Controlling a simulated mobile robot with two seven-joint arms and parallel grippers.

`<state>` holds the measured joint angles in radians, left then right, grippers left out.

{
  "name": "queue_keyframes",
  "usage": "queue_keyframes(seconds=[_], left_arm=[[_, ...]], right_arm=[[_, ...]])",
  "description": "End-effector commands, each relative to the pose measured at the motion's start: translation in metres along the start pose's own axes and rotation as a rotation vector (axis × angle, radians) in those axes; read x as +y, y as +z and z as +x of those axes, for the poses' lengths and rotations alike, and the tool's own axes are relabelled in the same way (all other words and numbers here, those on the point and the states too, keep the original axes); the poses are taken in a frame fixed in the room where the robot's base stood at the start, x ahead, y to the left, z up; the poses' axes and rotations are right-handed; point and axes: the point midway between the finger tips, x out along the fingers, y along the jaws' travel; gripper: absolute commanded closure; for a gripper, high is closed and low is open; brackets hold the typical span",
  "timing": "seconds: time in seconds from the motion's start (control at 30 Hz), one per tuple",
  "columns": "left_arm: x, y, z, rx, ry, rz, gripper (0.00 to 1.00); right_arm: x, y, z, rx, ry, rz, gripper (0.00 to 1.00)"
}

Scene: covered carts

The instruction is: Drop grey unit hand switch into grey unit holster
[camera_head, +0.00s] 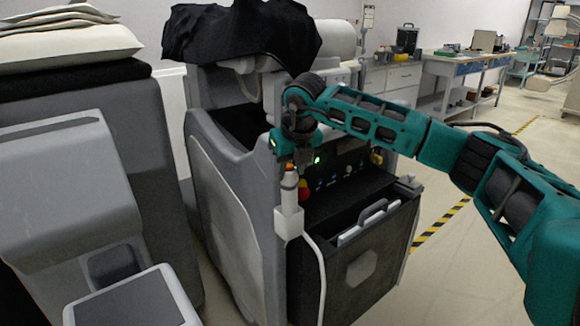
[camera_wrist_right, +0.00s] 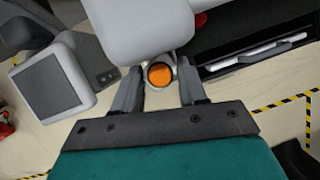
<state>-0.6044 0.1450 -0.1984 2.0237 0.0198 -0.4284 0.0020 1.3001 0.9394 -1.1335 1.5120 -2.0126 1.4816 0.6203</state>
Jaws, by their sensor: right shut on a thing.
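The grey unit (camera_head: 225,200) stands in the middle of the head view, with a black cover on top. The hand switch (camera_head: 289,184) is a slim pale cylinder with an orange button on top. The button shows in the right wrist view (camera_wrist_right: 160,75) between the fingers. My right gripper (camera_head: 291,160) is shut on the hand switch and holds it upright. The white holster (camera_head: 289,223) is on the unit's front corner, directly below. The switch's lower end meets the holster's top in the picture; I cannot tell how deep it sits. My left gripper is not in view.
A red knob (camera_head: 304,190) and a control panel are close beside the switch. A white cable (camera_head: 321,270) hangs down the unit's front. A dark bin (camera_head: 375,250) holds flat items. Another grey cart with a screen (camera_head: 130,300) stands left. The floor at right is clear.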

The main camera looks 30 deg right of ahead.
Motion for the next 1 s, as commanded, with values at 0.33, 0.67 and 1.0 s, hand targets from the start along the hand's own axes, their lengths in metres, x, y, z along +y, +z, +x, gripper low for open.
queue_keyframes(seconds=[0.33, 0.67, 1.0], left_arm=[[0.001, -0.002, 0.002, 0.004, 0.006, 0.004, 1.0], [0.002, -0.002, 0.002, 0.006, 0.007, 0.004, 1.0], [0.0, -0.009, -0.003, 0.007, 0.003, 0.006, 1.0]], right_arm=[[0.001, -0.003, 0.007, -0.002, 0.001, 0.0, 1.0], [0.001, -0.003, 0.007, 0.0, 0.001, 0.0, 0.33], [0.0, 0.003, -0.006, -0.002, 0.0, 0.0, 0.33]])
